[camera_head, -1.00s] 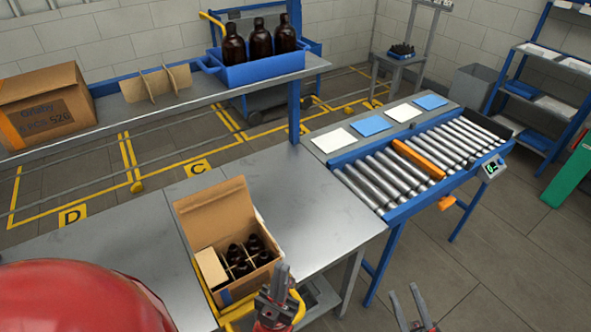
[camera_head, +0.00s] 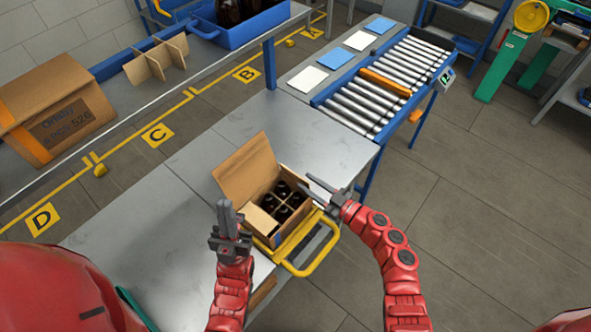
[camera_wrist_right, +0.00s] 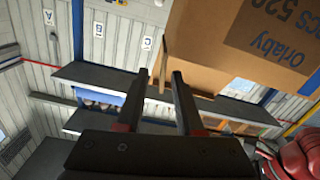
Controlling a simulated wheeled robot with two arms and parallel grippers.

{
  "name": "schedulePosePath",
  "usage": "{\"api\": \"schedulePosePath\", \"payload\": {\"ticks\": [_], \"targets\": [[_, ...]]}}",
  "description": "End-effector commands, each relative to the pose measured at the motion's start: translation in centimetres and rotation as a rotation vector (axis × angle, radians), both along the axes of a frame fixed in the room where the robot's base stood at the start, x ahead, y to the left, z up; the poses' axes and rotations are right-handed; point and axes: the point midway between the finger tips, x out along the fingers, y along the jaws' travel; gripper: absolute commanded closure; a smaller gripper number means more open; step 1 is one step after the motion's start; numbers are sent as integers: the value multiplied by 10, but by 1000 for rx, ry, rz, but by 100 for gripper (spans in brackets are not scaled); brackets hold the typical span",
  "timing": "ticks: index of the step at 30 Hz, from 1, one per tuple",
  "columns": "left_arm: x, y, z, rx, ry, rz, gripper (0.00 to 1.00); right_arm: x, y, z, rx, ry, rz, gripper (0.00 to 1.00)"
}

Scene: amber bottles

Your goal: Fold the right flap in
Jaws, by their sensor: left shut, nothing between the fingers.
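An open cardboard box (camera_head: 240,185) stands on the steel table, with dark amber bottles (camera_head: 283,200) in its divided cells. Its far flap (camera_head: 248,166) stands up, and a pale flap or panel (camera_head: 261,221) lies over its near left part. I cannot clearly make out the right flap. My right gripper (camera_head: 318,188) is beside the box's right side, its fingers apart. In the right wrist view its fingers (camera_wrist_right: 160,74) are open, close to a printed carton wall (camera_wrist_right: 240,45); contact cannot be told. My left gripper (camera_head: 226,215) is shut and empty, left of the box.
A yellow handle (camera_head: 313,245) juts out at the box's near side. Steel table (camera_head: 180,215) is clear to the left. A roller conveyor (camera_head: 365,95) lies behind at right. A closed carton (camera_head: 60,105) and cardboard dividers (camera_head: 156,62) sit on the back shelf.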

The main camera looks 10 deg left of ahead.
Motion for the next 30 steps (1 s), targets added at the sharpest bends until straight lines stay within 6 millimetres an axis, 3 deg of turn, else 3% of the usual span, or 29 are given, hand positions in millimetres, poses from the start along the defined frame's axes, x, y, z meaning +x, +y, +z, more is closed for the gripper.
{"api": "schedulePosePath", "payload": {"ticks": [4, 9, 20, 26, 30], "targets": [[0, 0, 9, 0, 1, 0, 100, 16, 24, 3, 2, 1, 0, 64], [0, 0, 10, 0, 0, 0, 100, 26, 39, -1, 2, 4, -2, 64], [0, 0, 11, 0, 0, 0, 100, 29, 45, -1, 0, 0, 0, 64], [0, 0, 11, 0, 0, 0, 100, 29, 45, -1, 0, 0, 0, 96], [0, 0, 11, 0, 1, 0, 100, 29, 45, -1, 1, 1, 0, 100]]}}
